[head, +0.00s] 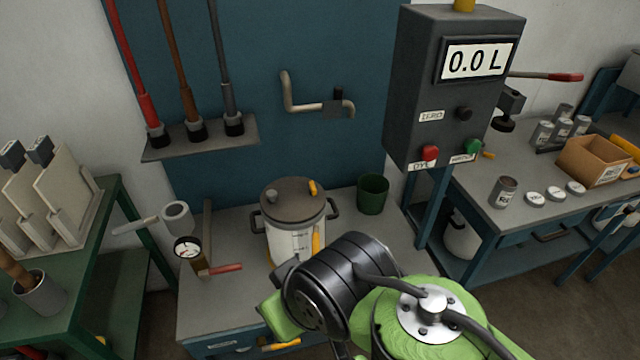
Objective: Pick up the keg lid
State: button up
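The keg lid (293,192) is a round, dark brown-grey disc. It lies flat on top of the white keg (282,240), with a grey knob at its left and a small yellow-orange piece at its right. The keg stands upright on the grey bench, with dark side handles and an orange strip down its front. My dark and green arm is in front of the keg's lower right and hides part of it. The lid itself is uncovered. My gripper's fingers do not show.
A dark green cup (373,194) stands right of the keg. A pressure gauge (187,248) and a red-handled tool (222,270) are to its left. A bent pipe (308,106) sticks out of the wall behind. The grey meter box (455,90) overhangs at the right.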

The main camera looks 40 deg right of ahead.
aim_at(287, 200)
jog(key=l+z, duration=0.1)
jog(key=z, duration=0.75)
jog(key=i+j+u, duration=0.3)
jog(key=j, duration=0.2)
jog(key=i+j+u, duration=0.25)
jog(key=j, duration=0.2)
